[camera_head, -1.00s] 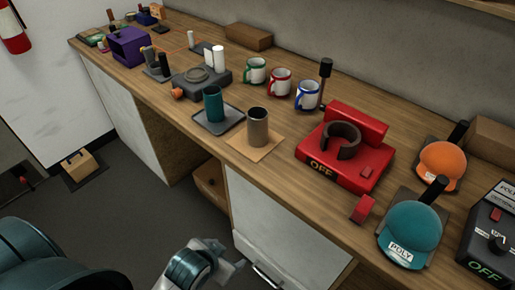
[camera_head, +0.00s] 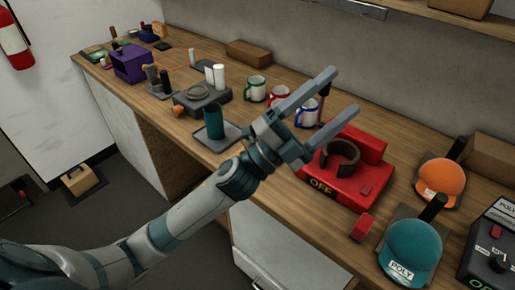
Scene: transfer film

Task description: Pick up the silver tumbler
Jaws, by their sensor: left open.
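My left gripper (camera_head: 342,92) is over the worktop, its two long grey fingers spread apart with nothing between them, pointing up and right in the picture. The silver tumbler does not show now; my left wrist and gripper cover the spot where it stood, right of the teal tumbler. I cannot tell how far the gripper is from it. The teal tumbler (camera_head: 213,122) stands upright on a dark square mat (camera_head: 229,138), just left of my wrist. My right gripper is not in view.
Mugs with green (camera_head: 255,89), red (camera_head: 279,96) and blue (camera_head: 306,112) trim stand behind the gripper. A red press-like machine marked OFF (camera_head: 337,187) sits to its right. The wooden counter (camera_head: 222,165) edge runs below.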

